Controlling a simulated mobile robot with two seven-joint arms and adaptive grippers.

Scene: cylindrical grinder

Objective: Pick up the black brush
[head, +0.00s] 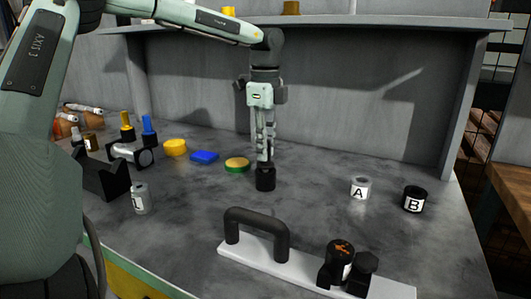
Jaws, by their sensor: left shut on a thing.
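My left gripper (265,158) hangs straight down over the middle of the grey workbench (190,225). It is shut on a short, dark, upright cylinder, which I take to be the black brush (265,180). The fingers hide the top of it. Its lower end is at or just above the bench top; I cannot tell whether it touches. My right gripper is not in view.
A green-yellow disc (237,164), a blue block (204,157) and a yellow disc (175,147) lie left of the gripper. Pots A (360,188) and B (414,199) stand right. A white plate with a black handle (257,222) lies in front.

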